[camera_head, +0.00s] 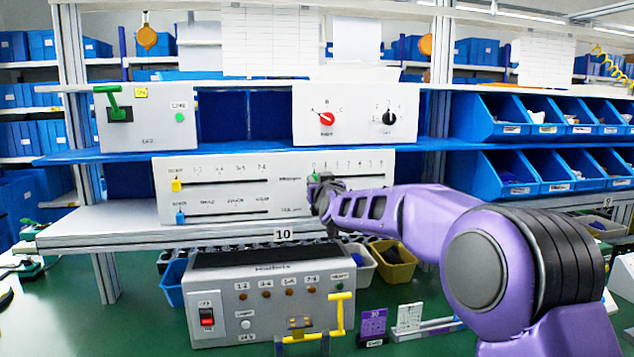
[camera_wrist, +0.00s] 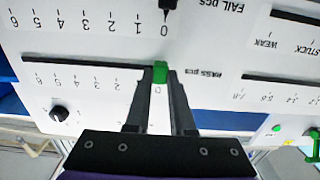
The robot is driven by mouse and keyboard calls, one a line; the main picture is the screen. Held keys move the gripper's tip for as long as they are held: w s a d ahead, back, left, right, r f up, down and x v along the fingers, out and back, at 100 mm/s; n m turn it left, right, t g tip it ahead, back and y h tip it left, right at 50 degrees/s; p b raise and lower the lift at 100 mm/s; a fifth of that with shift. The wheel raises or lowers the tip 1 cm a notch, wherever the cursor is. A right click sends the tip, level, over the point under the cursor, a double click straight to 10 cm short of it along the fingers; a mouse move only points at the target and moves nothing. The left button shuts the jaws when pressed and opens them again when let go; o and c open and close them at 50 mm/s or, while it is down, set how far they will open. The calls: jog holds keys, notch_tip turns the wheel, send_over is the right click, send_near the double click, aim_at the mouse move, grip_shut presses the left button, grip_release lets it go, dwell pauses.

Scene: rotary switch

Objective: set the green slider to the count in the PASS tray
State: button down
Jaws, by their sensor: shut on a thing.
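The green slider (camera_head: 313,176) is on the upper right slot of the white slider panel (camera_head: 225,212), at the left end of its scale. In the wrist view, which is upside down to the panel, the green slider (camera_wrist: 160,72) stands at the 0 mark of the PASS pcs scale. My gripper (camera_wrist: 160,80) is shut on it, one finger on each side. In the head view my gripper (camera_head: 317,184) reaches the panel from the right and hides part of both right-hand scales. I cannot tell which container is the PASS tray.
A black slider (camera_wrist: 168,4) is at 0 on the FAIL pcs scale, close beside. Yellow (camera_head: 177,185) and blue (camera_head: 180,217) sliders sit on the panel's left. A grey box (camera_head: 270,295) stands below. Blue (camera_head: 174,283) and yellow (camera_head: 394,262) bins are under the shelf.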

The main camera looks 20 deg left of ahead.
jog(key=w+d+b, duration=0.1)
jog(key=d+b, duration=0.1)
jog(key=shift+w+d, duration=0.35)
jog(key=shift+d, duration=0.05)
jog(key=c, duration=0.8)
grip_release()
jog(key=shift+o, duration=0.2)
jog(key=shift+s, duration=0.15)
jog(key=b+v, duration=0.3)
jog(key=v, duration=1.4)
jog(key=shift+s, duration=0.15)
